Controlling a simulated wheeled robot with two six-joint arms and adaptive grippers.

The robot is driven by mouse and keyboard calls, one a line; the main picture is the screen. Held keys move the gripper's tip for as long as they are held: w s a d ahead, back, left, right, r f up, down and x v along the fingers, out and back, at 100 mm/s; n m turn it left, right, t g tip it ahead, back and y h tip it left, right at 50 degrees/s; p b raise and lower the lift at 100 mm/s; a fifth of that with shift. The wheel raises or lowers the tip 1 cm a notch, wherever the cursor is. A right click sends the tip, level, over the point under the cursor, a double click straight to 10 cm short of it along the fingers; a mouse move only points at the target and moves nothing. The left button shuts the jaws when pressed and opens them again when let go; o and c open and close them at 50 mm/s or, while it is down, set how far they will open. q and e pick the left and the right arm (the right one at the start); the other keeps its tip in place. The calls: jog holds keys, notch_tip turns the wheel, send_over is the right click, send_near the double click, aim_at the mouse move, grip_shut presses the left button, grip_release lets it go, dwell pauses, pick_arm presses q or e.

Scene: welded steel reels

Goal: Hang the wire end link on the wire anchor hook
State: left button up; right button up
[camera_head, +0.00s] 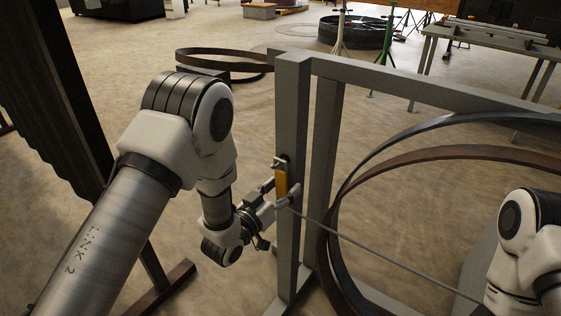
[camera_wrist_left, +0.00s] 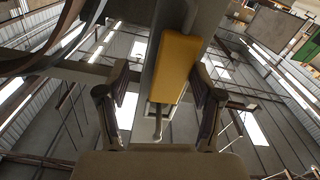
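A yellow block (camera_head: 281,183), which looks like the grip of the wire end link, is upright against the front of a grey steel post. A small dark metal piece, apparently the anchor hook (camera_head: 282,161), is on the post just above it. A thin wire (camera_head: 370,247) slopes from near the block down to the right. My left gripper (camera_head: 279,196) is at the block. In the left wrist view the yellow block (camera_wrist_left: 176,66) stands between the spread fingers, with a gap on its left. I cannot tell whether the link is on the hook. My right gripper is out of view.
The grey post (camera_head: 290,120) belongs to a frame with a long top rail (camera_head: 420,90). Large curved steel bands (camera_head: 330,235) stand inside it. My right arm shows at the right edge. Dark uprights stand at left. A grey table (camera_head: 495,80) is at the back right.

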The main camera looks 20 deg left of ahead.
pick_arm(q)
jog(key=v, duration=1.2)
